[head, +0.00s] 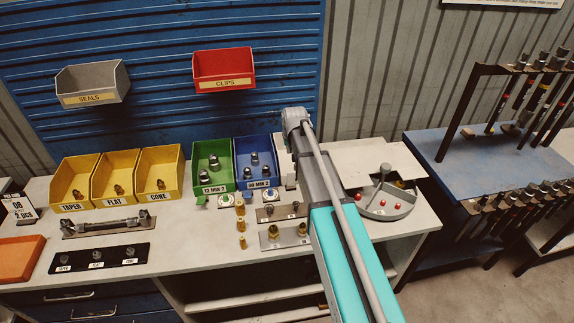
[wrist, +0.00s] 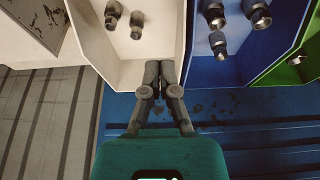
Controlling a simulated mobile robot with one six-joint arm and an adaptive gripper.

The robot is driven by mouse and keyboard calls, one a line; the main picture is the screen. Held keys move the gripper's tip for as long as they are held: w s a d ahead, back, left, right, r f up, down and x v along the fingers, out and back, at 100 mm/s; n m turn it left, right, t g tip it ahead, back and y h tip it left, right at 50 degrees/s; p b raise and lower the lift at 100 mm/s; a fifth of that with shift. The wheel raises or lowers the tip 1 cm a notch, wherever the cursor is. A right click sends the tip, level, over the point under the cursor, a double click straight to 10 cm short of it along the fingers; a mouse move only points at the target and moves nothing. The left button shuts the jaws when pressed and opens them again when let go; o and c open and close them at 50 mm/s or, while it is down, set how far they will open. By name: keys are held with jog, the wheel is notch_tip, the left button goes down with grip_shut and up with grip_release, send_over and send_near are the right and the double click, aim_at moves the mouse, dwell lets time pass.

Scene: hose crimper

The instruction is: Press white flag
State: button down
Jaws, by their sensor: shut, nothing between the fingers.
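I cannot make out a white flag in either view. In the wrist view, a white bin (wrist: 115,68) holds a few dark metal fittings. My gripper (wrist: 160,68) is shut and empty, its two fingertips together at the rim of the white bin, close to the blue bin. I cannot tell whether they touch the bin. In the head view, small pads with a green button (head: 226,201) and a blue button (head: 268,190) sit before the green and blue bins. My arm hides the bench to the right of the blue bin, and my gripper's fingers are hidden there.
The blue bin (head: 254,160) and green bin (head: 213,163) stand left of my arm, with yellow bins (head: 115,180) further left. Brass fittings (head: 241,225) stand in front. A grey round tray (head: 392,207) with red pieces lies right of my arm. A blue slatted panel (head: 150,110) stands behind.

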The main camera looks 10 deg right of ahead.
aim_at(291, 179)
jog(key=shift+a+f, duration=0.1)
dwell(0.3)
jog(key=b+x, duration=1)
jog(key=shift+s, duration=2.1)
jog(key=shift+a, duration=0.1)
jog(key=shift+d, duration=0.2)
